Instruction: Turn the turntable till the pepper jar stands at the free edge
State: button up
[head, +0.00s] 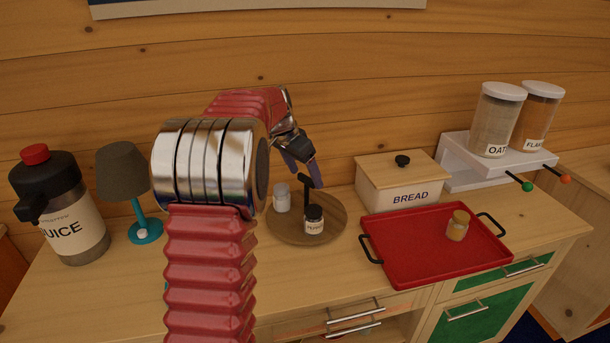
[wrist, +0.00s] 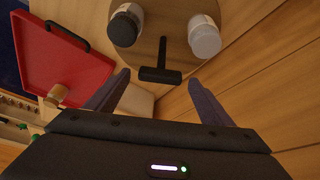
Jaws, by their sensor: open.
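The round wooden turntable (head: 336,231) lies on the counter. A dark-lidded jar (head: 314,221) stands on its front part; its label is too small to read surely. A white-lidded jar (head: 282,199) stands at its back left. A black T-shaped handle (head: 306,193) rises between them. In the wrist view the handle (wrist: 160,74) is ahead of my gripper (wrist: 162,84), between the finger lines, with the dark-lidded jar (wrist: 124,28) at left and the white-lidded jar (wrist: 204,38) at right. My gripper (head: 303,172) is open above the turntable, holding nothing; contact with the handle is unclear.
A bread box (head: 400,183) stands right of the turntable. A red tray (head: 420,260) with a small tan-lidded jar (head: 458,226) lies at front right. A lamp (head: 125,172) and juice jug (head: 65,215) stand left. A white dispenser stand (head: 470,172) is at far right.

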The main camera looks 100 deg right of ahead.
jog(key=v, duration=1.3)
jog(key=shift+w, duration=0.1)
dwell(0.3)
